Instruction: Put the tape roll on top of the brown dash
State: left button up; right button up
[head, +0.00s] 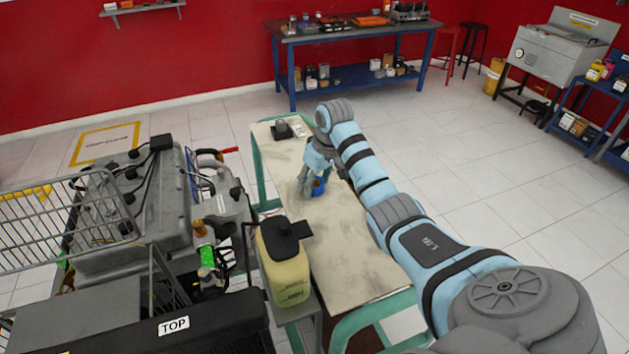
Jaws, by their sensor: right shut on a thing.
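My right gripper (306,186) is low over the narrow beige-topped table (345,240), fingers pointing down. It is shut on a small blue round thing (319,188) that looks like the tape roll. The fingers hide part of it, and I cannot tell whether it touches the tabletop. I cannot make out a brown dash with certainty in the head view. My left gripper is not in view.
A black item (282,131) sits at the table's far end. A yellowish container with a black top (284,262) stands at its left near side. The engine trainer (135,205) and a wire basket (65,225) crowd the left. The near tabletop is clear.

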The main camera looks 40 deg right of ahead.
jog(key=shift+s+r, duration=0.1)
jog(key=shift+s, duration=0.15)
jog(key=shift+w+f, duration=0.1)
jog(key=shift+f, duration=0.1)
jog(key=o, duration=1)
jog(key=shift+w+f, duration=0.15)
jog(key=shift+w, duration=0.1)
jog(key=shift+s+r, duration=0.15)
jog(key=shift+r, duration=0.05)
